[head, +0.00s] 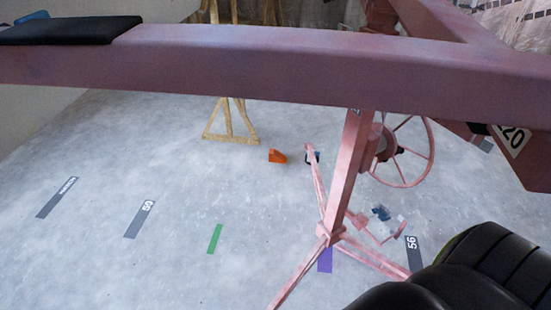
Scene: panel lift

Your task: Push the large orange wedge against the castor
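The orange wedge (278,156) sits on the grey floor near the middle of the head view. A dark castor (313,157) is just to its right, at the far end of a pink leg of the panel lift. A gap of bare floor shows between wedge and castor, and the leg partly hides the castor. Another dark blue castor (381,213) shows farther right, near the lift's lower frame. Neither of my grippers is in view.
A pink beam (250,65) of the lift crosses the top of the view. Its post (348,175) and spoked wheel (402,152) stand right of the wedge. A wooden trestle (230,138) stands behind. The floor at left is open, with flat markings.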

